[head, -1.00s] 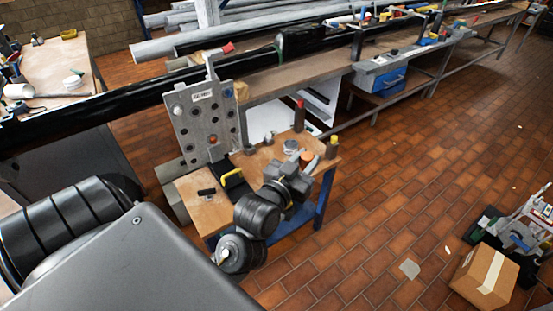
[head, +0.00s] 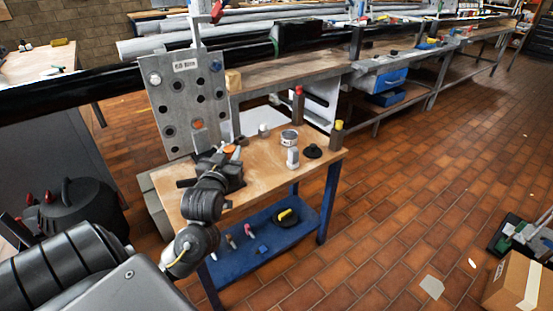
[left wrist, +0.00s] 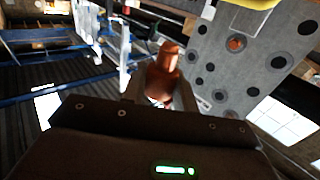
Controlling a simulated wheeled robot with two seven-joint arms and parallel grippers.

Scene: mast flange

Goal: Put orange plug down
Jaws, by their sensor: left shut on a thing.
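My left gripper (head: 232,158) is shut on an orange plug (head: 229,149), low over the left part of the wooden table top, just right of the grey flange plate. In the left wrist view the orange plug (left wrist: 166,68) stands up between the two fingers (left wrist: 160,98). The upright flange plate (head: 188,100) has several dark holes and an orange spot (head: 197,123) in one of them. The plate also shows in the left wrist view (left wrist: 225,70), apart from the held plug. Whether the plug touches anything below is hidden. My right gripper is not in view.
The wooden table top (head: 270,178) carries a tin (head: 289,137), a white bottle (head: 293,157), a black knob-like part (head: 313,151) and posts with red and yellow tops. A blue lower shelf (head: 262,238) holds small items. A long black pipe (head: 80,92) runs behind the plate.

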